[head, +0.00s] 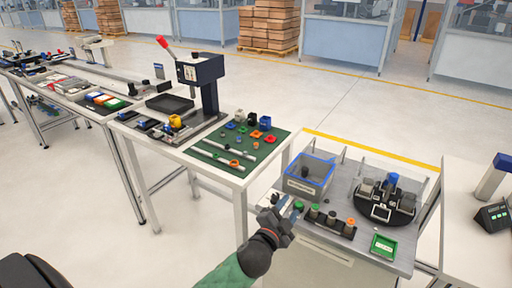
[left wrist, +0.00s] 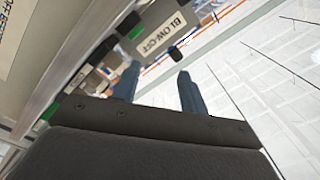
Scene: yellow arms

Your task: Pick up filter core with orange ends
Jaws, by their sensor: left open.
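A filter core with an orange end (head: 350,229) stands at the right end of a black rack on the grey table; its lower end is hidden. Other cores in the same rack have a green top (head: 298,206) and darker tops. My left gripper (head: 284,204) is open and empty at the table's near left edge, left of the rack and apart from the orange-ended core. Its two parted fingers show in the left wrist view (left wrist: 158,85), with no orange end recognisable between them. My right gripper is out of view.
A blue-rimmed clear bin (head: 309,190) stands behind the rack. A black round fixture (head: 384,210) and a green tray (head: 383,246) are to the right. A table with a green mat (head: 220,153) and loose parts is to the left. A BLOW-OFF label (left wrist: 165,35) shows beyond my fingers.

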